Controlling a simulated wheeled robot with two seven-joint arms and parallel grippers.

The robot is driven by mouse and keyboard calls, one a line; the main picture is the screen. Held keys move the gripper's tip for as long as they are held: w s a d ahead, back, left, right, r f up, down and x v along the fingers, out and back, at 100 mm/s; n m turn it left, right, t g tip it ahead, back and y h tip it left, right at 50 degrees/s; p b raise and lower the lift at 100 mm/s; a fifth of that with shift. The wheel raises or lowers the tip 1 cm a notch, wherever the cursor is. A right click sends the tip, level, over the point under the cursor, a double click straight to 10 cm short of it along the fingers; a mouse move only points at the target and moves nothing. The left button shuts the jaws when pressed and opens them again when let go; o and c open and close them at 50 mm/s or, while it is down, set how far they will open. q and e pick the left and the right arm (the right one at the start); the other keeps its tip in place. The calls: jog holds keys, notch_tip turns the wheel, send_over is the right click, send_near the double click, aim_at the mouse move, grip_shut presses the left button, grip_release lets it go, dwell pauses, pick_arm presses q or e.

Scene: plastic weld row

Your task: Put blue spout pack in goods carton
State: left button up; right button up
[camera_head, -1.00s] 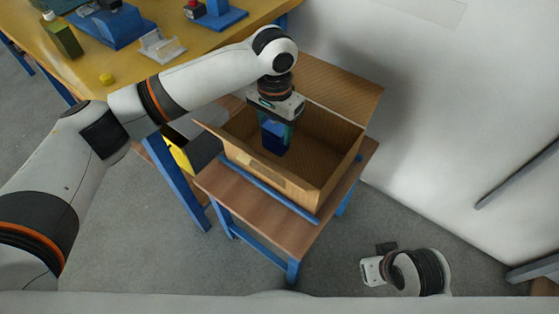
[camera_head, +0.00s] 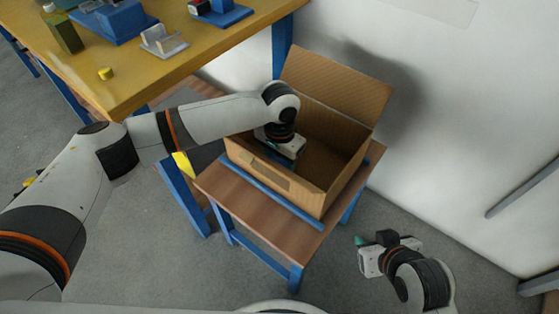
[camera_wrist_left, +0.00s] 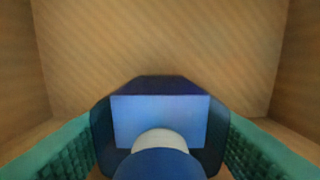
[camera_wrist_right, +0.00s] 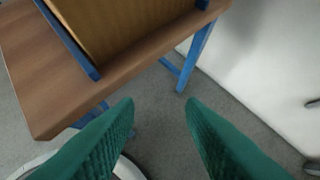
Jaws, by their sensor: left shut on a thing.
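The goods carton (camera_head: 322,178) is an open cardboard box on a small wooden stand. My left gripper (camera_head: 284,158) is down inside the carton near its left side; its fingertips are hidden by the front wall. In the left wrist view, the blue spout pack (camera_wrist_left: 160,112) with its white neck and blue cap sits between the green finger pads, and the gripper is shut on it. The carton's cardboard (camera_wrist_left: 160,50) surrounds it there. I cannot tell whether the pack touches the bottom. My right gripper (camera_wrist_right: 160,115) is open and empty, low at the right beside the stand (camera_head: 250,210).
A yellow-topped workbench (camera_head: 150,60) with blue legs stands at the upper left, with a green bottle (camera_head: 62,30), blue fixtures and a yellow cap (camera_head: 105,73). A white wall (camera_head: 460,100) is behind and right of the carton. Bare floor lies in front.

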pick_arm(q)
jog(key=o, duration=1.1)
pick_arm(e)
jog(key=shift+s+d+f, duration=0.1)
jog(key=shift+s, duration=0.15)
pick_arm(q)
jog(key=shift+r, duration=0.3)
notch_tip(320, 180, up, 5)
jog(key=shift+r+p, duration=0.1)
jog(key=shift+p, duration=0.95)
notch_tip(320, 180, up, 6)
jog(key=shift+f+p, duration=0.15)
jog(key=shift+p, duration=0.65)
jog(key=shift+r, duration=0.3)
pick_arm(e)
jog(key=s+d+g+h, duration=0.1)
jog(key=s+d+g, duration=0.1)
jog(key=s+g, duration=0.2)
jog(key=shift+s+f, duration=0.3)
jog(key=shift+s, duration=0.6)
